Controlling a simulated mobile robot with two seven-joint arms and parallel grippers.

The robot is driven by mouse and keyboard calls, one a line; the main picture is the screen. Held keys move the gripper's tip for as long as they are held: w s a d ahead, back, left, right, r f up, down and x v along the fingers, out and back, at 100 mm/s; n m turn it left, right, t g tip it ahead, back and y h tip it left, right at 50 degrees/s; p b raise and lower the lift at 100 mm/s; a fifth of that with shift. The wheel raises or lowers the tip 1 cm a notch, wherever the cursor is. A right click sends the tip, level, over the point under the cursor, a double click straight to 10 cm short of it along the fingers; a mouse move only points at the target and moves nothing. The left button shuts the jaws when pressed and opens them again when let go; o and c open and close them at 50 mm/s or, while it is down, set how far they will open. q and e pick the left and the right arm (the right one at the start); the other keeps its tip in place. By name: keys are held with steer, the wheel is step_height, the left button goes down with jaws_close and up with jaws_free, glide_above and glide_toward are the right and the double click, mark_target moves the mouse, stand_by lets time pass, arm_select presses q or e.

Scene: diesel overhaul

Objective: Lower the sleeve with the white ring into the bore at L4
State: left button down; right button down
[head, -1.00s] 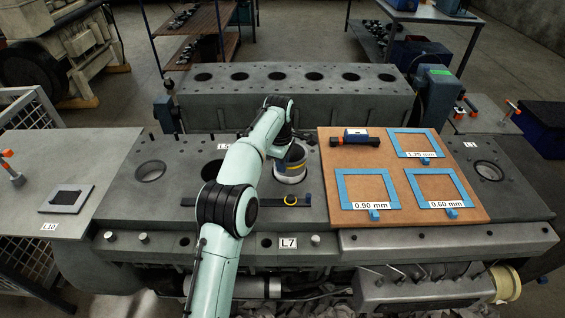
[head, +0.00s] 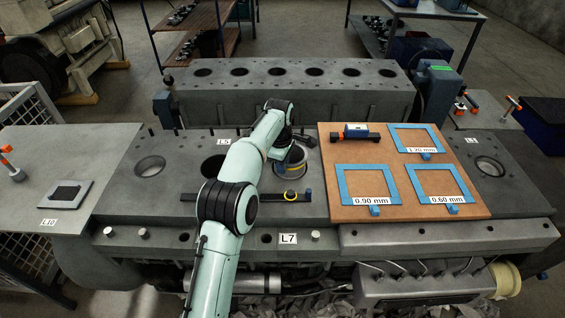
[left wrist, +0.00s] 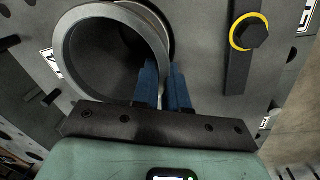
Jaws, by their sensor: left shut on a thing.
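The sleeve (head: 292,158) is a grey open cylinder on the engine block (head: 130,200), right of my left forearm in the head view. Less of its side shows above the deck than before, and its lower part seems to be inside a bore. A pale yellowish band shows low on it; I cannot make out a white ring clearly. In the left wrist view the sleeve's round rim (left wrist: 72,50) is large and close. My left gripper (left wrist: 164,78) has its blue fingers shut on the sleeve's wall. The L4 label is not readable. My right gripper is not in view.
A dark bar (head: 225,197) with a yellow ring (head: 291,195) lies in front of the sleeve. A brown board (head: 400,212) with blue frames lies close on the right. Open bores show at left (head: 150,166) and far right (head: 489,167). A second block (head: 290,95) stands behind.

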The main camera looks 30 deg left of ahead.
arm_select(q)
steer(key=shift+f, duration=0.25)
steer(key=shift+w, duration=0.1)
stand_by(0.7)
